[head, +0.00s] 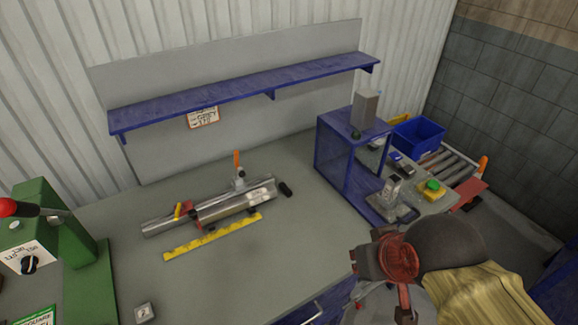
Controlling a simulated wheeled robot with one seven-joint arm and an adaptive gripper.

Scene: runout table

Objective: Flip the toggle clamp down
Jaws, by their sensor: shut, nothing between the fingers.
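The toggle clamp (239,173) stands on a metal fixture on the grey table. Its orange handle (237,159) points up, nearly upright. The fixture (220,205) is a long silver rail with a round bar, a small red part and a yellow part at its left, and a black knob at its right end. My gripper (364,264) is at the lower right, in front of the table's front edge, well apart from the clamp. It is shut and empty. Its fingertips are small and dark in this view.
A yellow ruler (212,236) lies in front of the fixture. A blue box stand (345,158) rises to the right. A green machine (65,235) with a red-knobbed lever stands at the left. A blue shelf (245,92) hangs behind. The table's middle front is clear.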

